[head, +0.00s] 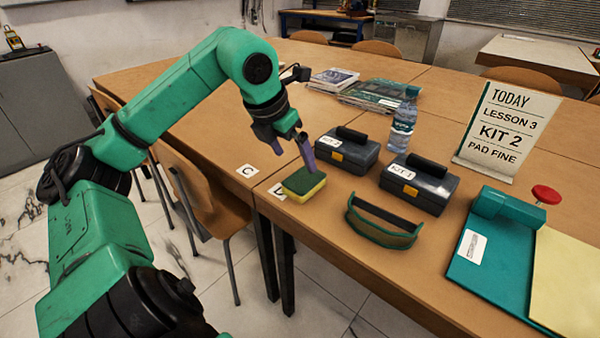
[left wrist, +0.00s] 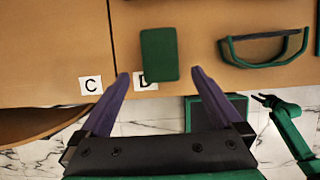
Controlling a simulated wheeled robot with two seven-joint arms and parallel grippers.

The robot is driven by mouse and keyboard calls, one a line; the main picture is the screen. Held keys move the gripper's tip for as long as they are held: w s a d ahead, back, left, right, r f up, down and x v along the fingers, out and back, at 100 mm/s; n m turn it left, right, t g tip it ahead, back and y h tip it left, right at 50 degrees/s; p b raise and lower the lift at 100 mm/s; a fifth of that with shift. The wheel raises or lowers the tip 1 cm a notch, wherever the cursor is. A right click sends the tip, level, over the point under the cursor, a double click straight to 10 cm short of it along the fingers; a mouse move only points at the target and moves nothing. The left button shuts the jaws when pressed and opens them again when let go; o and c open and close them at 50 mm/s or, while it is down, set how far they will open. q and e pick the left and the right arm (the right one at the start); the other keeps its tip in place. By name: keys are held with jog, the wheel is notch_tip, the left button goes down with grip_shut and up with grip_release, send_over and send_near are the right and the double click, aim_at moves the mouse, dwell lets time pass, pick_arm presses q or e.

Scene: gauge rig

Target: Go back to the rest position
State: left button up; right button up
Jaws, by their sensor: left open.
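My left gripper (head: 304,154) is open, pointing down over the near edge of the table. Its two purple fingers also show in the left wrist view, spread apart with nothing held between them. A sponge (head: 304,185), green on top and yellow below, lies on the table just under the fingertips. In the left wrist view the sponge (left wrist: 159,54) lies beyond the fingers and partly covers a card marked D (left wrist: 146,84). A small part of my right arm shows at the right of the left wrist view, its gripper (left wrist: 263,99) too small to read.
A card marked C (head: 247,171) lies left of the sponge. Magazines (head: 377,95) lie behind. Chairs (head: 203,190) stand at left.

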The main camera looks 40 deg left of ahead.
pick_arm(q)
jog(key=v, duration=0.3)
jog(key=shift+s+r, duration=0.1)
jog(key=shift+r, duration=0.15)
